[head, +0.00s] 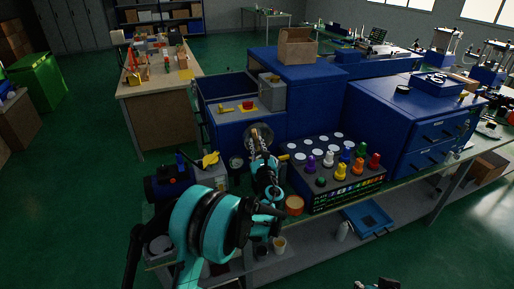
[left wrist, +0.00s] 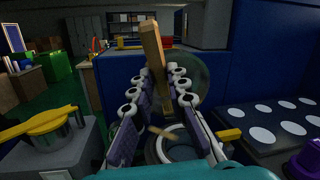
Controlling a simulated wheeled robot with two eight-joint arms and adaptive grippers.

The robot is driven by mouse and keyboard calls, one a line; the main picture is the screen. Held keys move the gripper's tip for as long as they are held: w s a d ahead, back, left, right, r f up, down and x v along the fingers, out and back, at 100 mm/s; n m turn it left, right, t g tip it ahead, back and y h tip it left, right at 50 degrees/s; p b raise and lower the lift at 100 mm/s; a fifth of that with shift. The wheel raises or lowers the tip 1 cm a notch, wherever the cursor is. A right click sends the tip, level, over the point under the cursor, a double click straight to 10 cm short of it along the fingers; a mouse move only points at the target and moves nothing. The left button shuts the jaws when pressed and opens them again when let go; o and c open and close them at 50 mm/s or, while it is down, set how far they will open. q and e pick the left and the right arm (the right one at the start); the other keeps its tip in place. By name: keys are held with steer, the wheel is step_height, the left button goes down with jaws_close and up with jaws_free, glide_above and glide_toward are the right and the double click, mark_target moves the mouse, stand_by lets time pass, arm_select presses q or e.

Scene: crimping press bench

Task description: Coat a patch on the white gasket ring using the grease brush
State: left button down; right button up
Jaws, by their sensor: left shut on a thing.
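My left gripper (head: 266,180) is over the bench, left of the black peg board. In the left wrist view its two fingers (left wrist: 154,110) are shut on the grease brush (left wrist: 153,48), whose wooden handle sticks up between them. A pale ring (left wrist: 172,127), which looks like the white gasket ring, shows below and between the fingers on a dark round part. The fingers hide much of it, and I cannot tell whether the brush touches it. A small part of my right gripper (head: 385,284) shows at the bottom edge of the head view; its jaws are unclear.
The peg board (head: 335,165) with coloured pegs and white discs stands to the right. A grey block with a yellow lever (head: 210,159) stands to the left. An orange round tin (head: 294,205) is near the front edge. Blue cabinets (head: 400,120) close off the back.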

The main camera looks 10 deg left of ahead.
arm_select(q)
steer(key=shift+s+r, duration=0.1)
steer(key=shift+r, duration=0.6)
steer(key=shift+w+r+p, duration=0.25)
steer(key=shift+r+p, duration=0.35)
steer(key=shift+p, duration=0.1)
step_height(320, 180, up, 2)
steer(key=shift+s+r+p, duration=0.1)
steer(key=shift+s+p, duration=0.05)
steer(key=shift+p, duration=0.45)
